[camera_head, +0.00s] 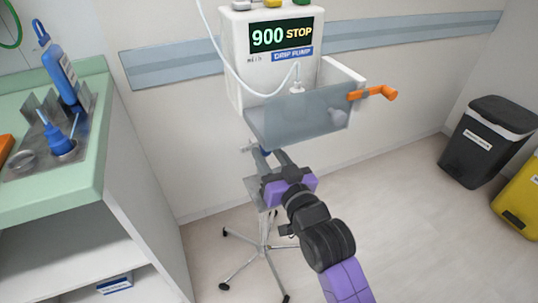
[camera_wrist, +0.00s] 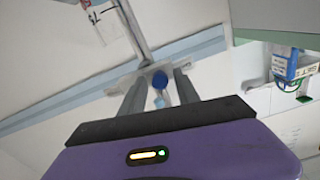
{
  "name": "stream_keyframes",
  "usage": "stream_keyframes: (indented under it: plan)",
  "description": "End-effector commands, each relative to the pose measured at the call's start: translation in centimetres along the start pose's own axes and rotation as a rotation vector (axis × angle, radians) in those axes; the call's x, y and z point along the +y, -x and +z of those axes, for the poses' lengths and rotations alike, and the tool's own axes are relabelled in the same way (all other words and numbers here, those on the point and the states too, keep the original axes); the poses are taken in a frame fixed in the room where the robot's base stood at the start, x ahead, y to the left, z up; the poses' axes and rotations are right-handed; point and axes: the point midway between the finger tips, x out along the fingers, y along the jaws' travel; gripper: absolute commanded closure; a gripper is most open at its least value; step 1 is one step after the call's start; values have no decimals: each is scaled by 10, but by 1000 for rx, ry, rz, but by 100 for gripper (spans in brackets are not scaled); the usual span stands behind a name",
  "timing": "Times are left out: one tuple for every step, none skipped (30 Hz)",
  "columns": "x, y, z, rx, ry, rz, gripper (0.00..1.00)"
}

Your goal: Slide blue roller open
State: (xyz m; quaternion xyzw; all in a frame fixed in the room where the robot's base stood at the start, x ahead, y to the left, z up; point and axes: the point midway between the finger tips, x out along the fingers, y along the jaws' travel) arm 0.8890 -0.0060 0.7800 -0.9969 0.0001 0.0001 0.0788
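The blue roller (camera_wrist: 160,79) appears in the wrist view as a small round blue part in front of a pale bracket, with a light blue piece (camera_wrist: 158,102) just below it. In the head view a bit of blue (camera_head: 265,153) shows below the drip pump, mostly hidden by my gripper (camera_head: 271,155). My gripper (camera_wrist: 160,75) is open, with one finger on each side of the roller in the wrist view. I see gaps beside the roller and no clear contact; the depth between them is hard to tell.
The white drip pump (camera_head: 235,60) reads "900 STOP" above my gripper. Its translucent front door (camera_head: 295,125) and orange handle (camera_head: 375,93) stick out close overhead. A green-topped counter (camera_head: 85,150) stands left. A black bin (camera_head: 485,150) and yellow bin (camera_head: 525,200) stand right.

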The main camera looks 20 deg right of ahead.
Motion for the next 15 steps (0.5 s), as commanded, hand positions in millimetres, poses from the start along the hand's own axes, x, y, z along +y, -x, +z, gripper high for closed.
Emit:
stream_keyframes:
  plan:
    - [0,0,0,0,0,0,74]
    - [0,0,0,0,0,0,80]
    - [0,0,0,0,0,0,88]
    - [0,0,0,0,0,0,94]
    - [0,0,0,0,0,0,100]
    - [0,0,0,0,0,0,100]
    - [0,0,0,0,0,0,100]
    - [0,0,0,0,0,0,100]
    - [0,0,0,0,0,0,100]
    - [0,0,0,0,0,0,100]
    - [0,0,0,0,0,0,100]
    - [0,0,0,0,0,0,100]
    - [0,0,0,0,0,0,100]
    - [0,0,0,0,0,0,100]
    - [0,0,0,0,0,0,100]
